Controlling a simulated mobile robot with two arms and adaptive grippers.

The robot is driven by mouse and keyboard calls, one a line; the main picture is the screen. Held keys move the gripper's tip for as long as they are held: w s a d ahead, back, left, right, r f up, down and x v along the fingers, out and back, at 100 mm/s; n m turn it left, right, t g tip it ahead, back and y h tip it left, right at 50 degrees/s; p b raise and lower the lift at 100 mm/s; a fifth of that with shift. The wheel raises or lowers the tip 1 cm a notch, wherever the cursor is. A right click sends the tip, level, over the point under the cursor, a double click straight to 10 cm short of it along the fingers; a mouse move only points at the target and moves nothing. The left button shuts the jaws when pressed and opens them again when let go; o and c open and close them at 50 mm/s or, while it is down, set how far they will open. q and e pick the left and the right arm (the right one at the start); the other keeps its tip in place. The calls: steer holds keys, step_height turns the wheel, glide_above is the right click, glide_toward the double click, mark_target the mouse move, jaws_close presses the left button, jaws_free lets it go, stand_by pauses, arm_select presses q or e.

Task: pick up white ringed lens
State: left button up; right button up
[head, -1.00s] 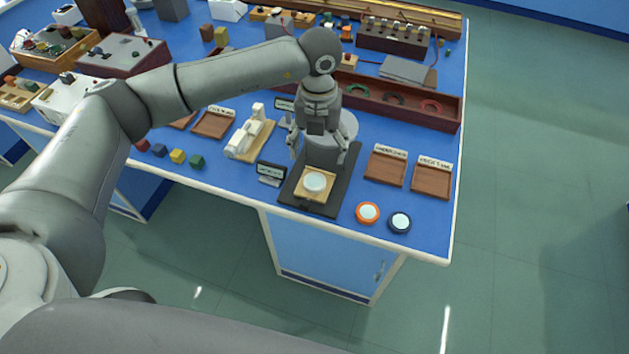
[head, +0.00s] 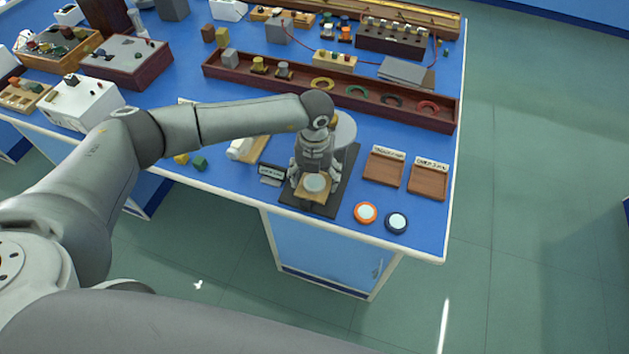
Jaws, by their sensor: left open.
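The white ringed lens (head: 314,183) is a pale round disc lying on a small tan square holder on the dark stand near the bench's front edge. My left gripper (head: 315,178) reaches down from behind, with its fingers on either side of the lens and holder. It is open, and I cannot tell whether the fingers touch the lens. An orange-ringed lens (head: 366,213) and a dark-blue-ringed lens (head: 397,223) lie on the blue bench to the right. My right gripper is not in view.
Two brown trays (head: 384,168) with labels sit right of the stand. A small dark sign (head: 271,173) stands close on its left. A long brown rack (head: 330,88) with coloured rings lies behind. The bench's front edge is close to the lenses.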

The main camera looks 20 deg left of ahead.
arm_select(q)
steer(key=shift+c, duration=0.2)
steer(key=c, duration=1.1)
steer(key=shift+c, duration=0.2)
steer(key=shift+r, duration=0.1)
